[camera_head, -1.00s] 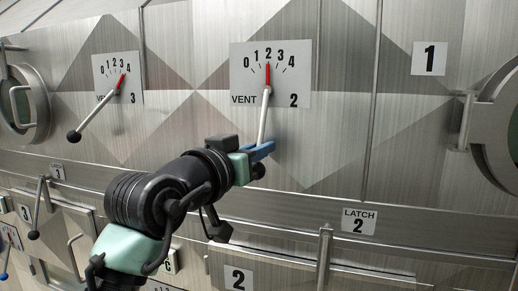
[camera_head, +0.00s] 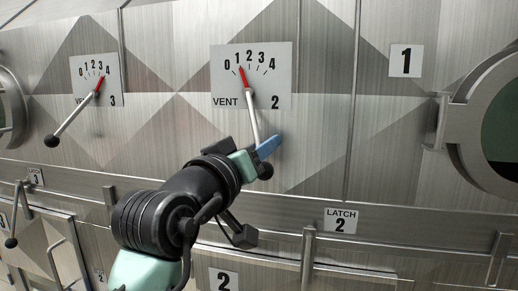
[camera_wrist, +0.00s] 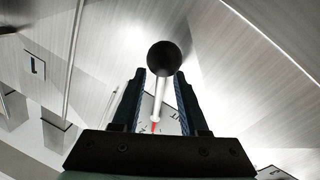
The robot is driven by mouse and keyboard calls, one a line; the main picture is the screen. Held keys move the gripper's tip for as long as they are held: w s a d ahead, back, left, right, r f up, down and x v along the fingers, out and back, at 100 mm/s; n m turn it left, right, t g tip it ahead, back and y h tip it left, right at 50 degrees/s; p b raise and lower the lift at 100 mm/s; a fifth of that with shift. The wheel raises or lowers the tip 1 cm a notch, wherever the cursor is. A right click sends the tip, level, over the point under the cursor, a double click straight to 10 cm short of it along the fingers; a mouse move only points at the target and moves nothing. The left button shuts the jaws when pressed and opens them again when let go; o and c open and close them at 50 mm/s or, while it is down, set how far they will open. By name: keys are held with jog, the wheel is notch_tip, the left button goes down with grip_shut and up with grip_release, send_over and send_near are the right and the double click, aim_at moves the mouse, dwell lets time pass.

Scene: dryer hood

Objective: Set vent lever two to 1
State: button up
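The vent 2 dial plate (camera_head: 225,90) is on the metal wall, marked 0 to 4. Its red pointer (camera_head: 242,77) points at the 1. The vent 2 lever (camera_head: 253,115) hangs down, its lower end slightly right, and ends in a black ball knob (camera_head: 265,171). My gripper (camera_head: 263,150) is at the lower part of the lever.
The vent 3 dial (camera_head: 95,75) with its own lever (camera_head: 72,122) is to the left. A round door (camera_head: 470,120) is at the right. A ledge with the latch 2 label (camera_head: 341,220) runs below.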

jog(key=shift+s+a+f, duration=0.1)
jog(key=shift+s, duration=0.1)
jog(key=r+b+v, duration=0.1)
jog(key=b+v, duration=0.5)
jog(key=v, duration=0.6)
jog(key=shift+s+f, duration=0.25)
jog(key=shift+f, duration=0.15)
jog(key=shift+a, duration=0.1)
jog(key=s+d+r+t+y, duration=0.3)
jog(key=s+r+t+y, duration=0.4)
jog(key=s+t, duration=0.3)
jog(key=shift+s+r+n+t+y, duration=0.35)
jog(key=shift+s+y, duration=0.25)
jog(key=shift+y, duration=0.3)
